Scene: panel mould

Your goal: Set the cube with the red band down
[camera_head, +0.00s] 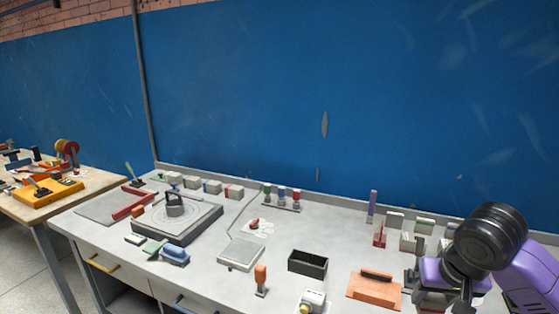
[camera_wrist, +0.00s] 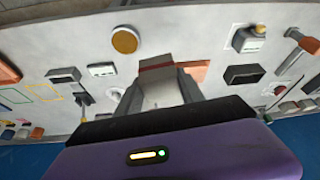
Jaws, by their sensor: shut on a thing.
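The cube with the red band (camera_wrist: 157,66) is grey, with a dull red stripe across it, and shows in the wrist view. My gripper (camera_wrist: 163,88) is shut on it, one finger on each side. The lower part of the cube is hidden between the fingers. In the head view, my gripper (camera_head: 462,301) is over the right front of the grey bench (camera_head: 330,235), and the cube cannot be made out there. I cannot tell how far the cube is above the bench.
An orange tray (camera_head: 374,290) lies left of my gripper in the head view. A black open box (camera_head: 307,263) and a device with a yellow button (camera_head: 311,301) stand farther left. Pale blocks (camera_head: 234,192) line the back edge, below the blue panel (camera_head: 300,100).

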